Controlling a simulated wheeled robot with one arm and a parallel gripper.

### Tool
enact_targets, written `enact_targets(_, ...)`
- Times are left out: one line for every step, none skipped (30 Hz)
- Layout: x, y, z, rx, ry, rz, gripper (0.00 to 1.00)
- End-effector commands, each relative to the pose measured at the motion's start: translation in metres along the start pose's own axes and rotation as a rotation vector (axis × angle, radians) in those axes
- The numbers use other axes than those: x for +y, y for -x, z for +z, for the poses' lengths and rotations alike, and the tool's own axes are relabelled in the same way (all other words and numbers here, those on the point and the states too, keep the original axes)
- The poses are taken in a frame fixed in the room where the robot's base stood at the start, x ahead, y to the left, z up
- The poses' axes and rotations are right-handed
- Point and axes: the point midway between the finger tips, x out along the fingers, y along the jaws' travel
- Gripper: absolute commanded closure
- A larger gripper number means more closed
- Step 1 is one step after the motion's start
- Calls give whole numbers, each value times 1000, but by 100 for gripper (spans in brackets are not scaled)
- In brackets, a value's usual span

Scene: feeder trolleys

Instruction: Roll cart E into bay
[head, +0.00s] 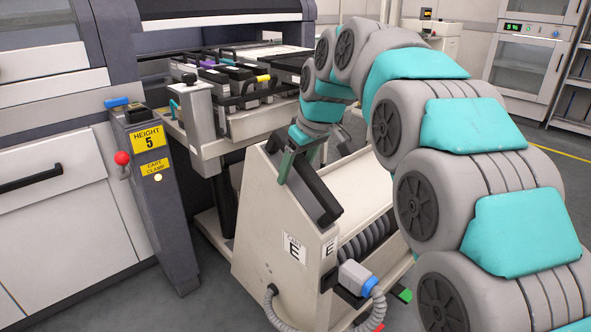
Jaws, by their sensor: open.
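Cart E (268,215) is a beige trolley with an "E" label on its near end, standing in front of the machine's dark opening (165,42), which is the bay. Its feeder bank (215,150), holding several feeders with coloured tabs, reaches toward that opening. A black handle (317,195) slopes along the cart's upper near edge. My gripper (298,143) is at the upper end of this handle, below my teal and grey arm. Its jaws are open; the fingers are small and partly hidden, so I cannot tell whether they straddle or touch the handle.
A dark post (160,210) marked "HEIGHT 5" and "CART CLAMP" stands left of the cart, with a red knob (122,158) and blue lever (116,102). A grey hose and blue plug (357,278) hang at the cart's near end. Open floor shows behind my arm.

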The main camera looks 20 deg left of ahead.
Motion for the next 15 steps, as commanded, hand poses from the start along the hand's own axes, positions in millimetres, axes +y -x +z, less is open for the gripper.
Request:
enact_targets(0, 2, 0, 1, 0, 1, 30)
enact_targets(0, 4, 0, 1, 0, 1, 30)
enact_targets(0, 6, 0, 2, 0, 1, 30)
enact_targets(0, 9, 0, 2, 0, 1, 30)
enact_targets(1, 12, -1, 3, 0, 1, 30)
enact_targets(1, 17, -1, 4, 0, 2, 30)
enact_targets(1, 21, -1, 4, 0, 2, 30)
enact_targets(1, 25, 0, 4, 0, 2, 30)
enact_targets(1, 31, 0, 2, 0, 1, 30)
enact_targets(1, 36, 0, 3, 0, 1, 30)
enact_targets(1, 41, -1, 4, 1, 2, 30)
enact_targets(1, 47, -1, 6, 1, 3, 30)
enact_targets(1, 52, -1, 5, 1, 3, 30)
enact_targets(0, 56, 0, 2, 1, 1, 30)
enact_targets(0, 60, 0, 1, 1, 0, 30)
